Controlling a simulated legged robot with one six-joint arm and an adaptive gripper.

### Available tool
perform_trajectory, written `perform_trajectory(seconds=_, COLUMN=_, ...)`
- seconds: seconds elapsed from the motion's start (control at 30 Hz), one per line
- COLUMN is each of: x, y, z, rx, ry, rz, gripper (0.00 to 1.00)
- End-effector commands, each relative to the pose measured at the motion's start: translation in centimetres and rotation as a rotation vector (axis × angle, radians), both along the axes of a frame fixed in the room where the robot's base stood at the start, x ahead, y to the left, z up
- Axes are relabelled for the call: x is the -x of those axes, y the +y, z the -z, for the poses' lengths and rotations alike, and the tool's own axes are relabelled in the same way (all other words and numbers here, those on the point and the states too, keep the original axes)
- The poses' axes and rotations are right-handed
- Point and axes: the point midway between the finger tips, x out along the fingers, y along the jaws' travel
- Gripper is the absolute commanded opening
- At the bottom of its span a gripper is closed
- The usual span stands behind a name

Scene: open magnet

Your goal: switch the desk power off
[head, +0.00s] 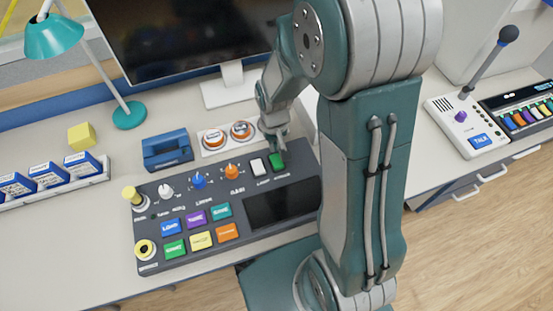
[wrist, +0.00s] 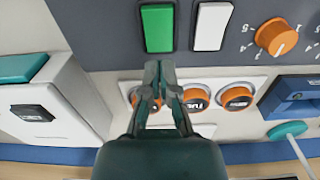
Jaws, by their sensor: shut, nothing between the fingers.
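The dark control console (head: 165,250) lies on the desk in the head view. Near its upper right edge are a green rocker switch (head: 277,160) and a white rocker switch (head: 259,167), with small labels below them that I cannot read surely. In the wrist view the green switch (wrist: 158,28) is left of the white switch (wrist: 211,27). My gripper (head: 281,143) is shut and empty beside the console's back edge. In the wrist view its fingertips (wrist: 160,68) lie just below the green switch's edge; I cannot tell whether they touch it.
Orange round buttons (head: 240,130) on a white plate sit behind the console, close to my gripper. A blue device (head: 167,149), a monitor stand (head: 231,84) and a teal lamp (head: 129,115) stand nearby. An orange knob (wrist: 277,37) is right of the switches in the wrist view.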

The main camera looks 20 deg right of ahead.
Motion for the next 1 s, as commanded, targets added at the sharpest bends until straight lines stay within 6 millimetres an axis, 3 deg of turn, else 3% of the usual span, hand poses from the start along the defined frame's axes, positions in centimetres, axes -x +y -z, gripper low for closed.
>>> perform_trajectory(seconds=0.5, x=0.0, y=0.0, z=-3.4, rx=0.0, ry=-0.001, rz=0.0, gripper=0.0)
perform_trajectory(seconds=1.0, x=0.0, y=0.0, z=-3.5, rx=0.0, ry=0.0, rz=0.0, gripper=0.0)
